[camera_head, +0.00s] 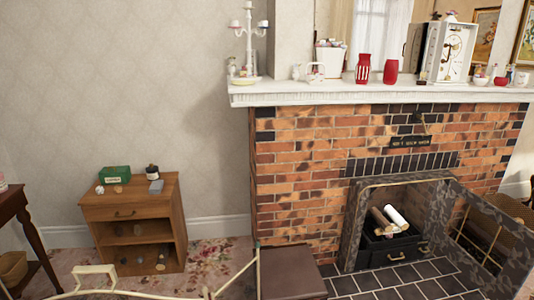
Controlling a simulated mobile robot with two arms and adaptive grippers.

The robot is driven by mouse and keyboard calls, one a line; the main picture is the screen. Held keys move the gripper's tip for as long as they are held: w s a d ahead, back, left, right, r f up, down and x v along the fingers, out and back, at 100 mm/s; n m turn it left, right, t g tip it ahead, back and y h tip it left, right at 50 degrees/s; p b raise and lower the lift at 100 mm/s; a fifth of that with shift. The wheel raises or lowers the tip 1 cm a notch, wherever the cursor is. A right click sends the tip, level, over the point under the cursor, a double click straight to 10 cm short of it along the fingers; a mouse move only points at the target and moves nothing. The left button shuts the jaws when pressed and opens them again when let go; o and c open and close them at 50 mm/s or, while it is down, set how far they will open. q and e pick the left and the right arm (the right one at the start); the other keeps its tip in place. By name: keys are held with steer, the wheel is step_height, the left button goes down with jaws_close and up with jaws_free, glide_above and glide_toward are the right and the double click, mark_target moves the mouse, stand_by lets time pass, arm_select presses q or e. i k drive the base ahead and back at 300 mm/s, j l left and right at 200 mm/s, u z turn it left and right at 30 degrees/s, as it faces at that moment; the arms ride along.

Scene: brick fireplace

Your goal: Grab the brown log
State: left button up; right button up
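A brown log (381,219) lies tilted in a dark box-like grate (376,255) inside the fireplace opening. A pale, whitish log or roll (396,216) lies right beside it, on its right. The lower ends of both are partly hidden in the grate. Neither of my grippers shows in the head view, so I cannot see how they stand relative to the log.
The brick fireplace (300,165) has an open patterned metal door (497,240) on its right. A brown box-like stool (292,272) stands at the front left of the dark tiled hearth (400,278). A pale rail (140,291) crosses the lower left. A wooden cabinet (130,208) stands left.

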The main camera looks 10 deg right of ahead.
mark_target(379, 219)
steer(key=i+l, duration=0.2)
steer(key=l, duration=0.15)
steer(key=i+l, duration=0.2)
steer(key=i+l+u, duration=0.1)
steer(key=l, duration=0.35)
steer(key=i+l, duration=0.25)
steer(key=i+l+u, duration=0.1)
steer(key=l, duration=0.3)
steer(key=i+l, duration=0.45)
steer(key=l, duration=0.3)
steer(key=i+l+u, duration=0.1)
steer(key=l, duration=0.25)
steer(key=i, duration=0.05)
